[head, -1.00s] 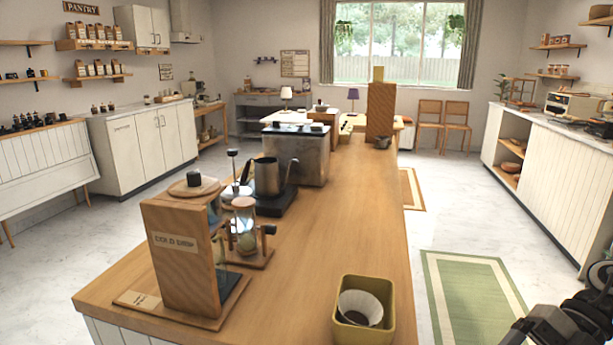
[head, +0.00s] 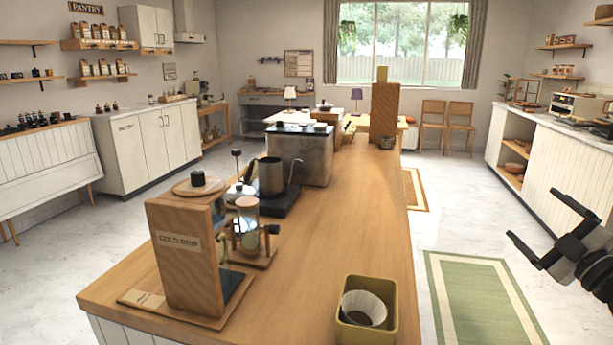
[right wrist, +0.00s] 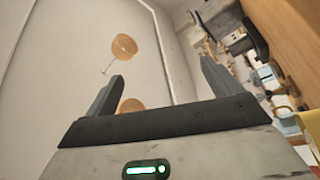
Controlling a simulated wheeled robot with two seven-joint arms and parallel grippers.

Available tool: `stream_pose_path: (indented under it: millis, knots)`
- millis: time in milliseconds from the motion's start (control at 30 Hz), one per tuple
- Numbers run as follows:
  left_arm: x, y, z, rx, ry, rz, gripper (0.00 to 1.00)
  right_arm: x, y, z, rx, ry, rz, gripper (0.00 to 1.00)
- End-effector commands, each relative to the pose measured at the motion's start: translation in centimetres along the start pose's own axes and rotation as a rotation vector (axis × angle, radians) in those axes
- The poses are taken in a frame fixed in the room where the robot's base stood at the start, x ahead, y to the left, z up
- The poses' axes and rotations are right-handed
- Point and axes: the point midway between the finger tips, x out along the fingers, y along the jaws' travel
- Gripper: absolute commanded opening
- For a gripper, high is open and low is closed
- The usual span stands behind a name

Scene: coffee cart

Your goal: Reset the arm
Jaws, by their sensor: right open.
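My right gripper (head: 536,225) is at the right edge of the head view, raised off the right side of the wooden counter (head: 345,210). Its two fingers are apart with nothing between them. In the right wrist view the gripper (right wrist: 160,85) also shows open and empty, against a pale surface with two round tan shapes behind it. My left gripper is not in the head view.
A yellow-green bin (head: 352,330) holding a white filter stands at the counter's near end. A wooden cold drip stand (head: 185,255) and a kettle (head: 270,177) stand to its left. A green rug (head: 475,300) lies on the floor at right. The counter's middle is bare.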

Motion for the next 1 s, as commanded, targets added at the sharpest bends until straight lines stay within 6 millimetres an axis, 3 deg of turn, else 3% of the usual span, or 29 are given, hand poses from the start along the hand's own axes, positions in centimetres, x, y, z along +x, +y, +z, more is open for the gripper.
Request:
stream_pose_path:
  millis: [100, 367, 567, 733, 867, 1000]
  knots:
    - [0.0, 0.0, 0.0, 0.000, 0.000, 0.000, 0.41, -0.7, 1.3, 4.8, 0.042, -0.254, 0.075, 0.91]
    - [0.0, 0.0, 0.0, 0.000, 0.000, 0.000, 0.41, -4.6, 0.2, 12.4, 0.133, -0.708, 0.061, 0.91]
    - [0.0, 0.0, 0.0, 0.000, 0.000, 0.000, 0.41, -6.3, -9.3, 10.8, 0.217, -0.701, -0.067, 0.91]
    - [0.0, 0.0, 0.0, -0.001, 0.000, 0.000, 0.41, -9.3, -18.4, 8.0, 0.322, -0.695, -0.189, 0.91]
    - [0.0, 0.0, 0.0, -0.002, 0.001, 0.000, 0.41, -13.0, -26.3, 4.0, 0.442, -0.693, -0.296, 0.91]
    - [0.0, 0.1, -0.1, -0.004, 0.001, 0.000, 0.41, -18.0, -33.7, -1.9, 0.604, -0.700, -0.398, 0.91]
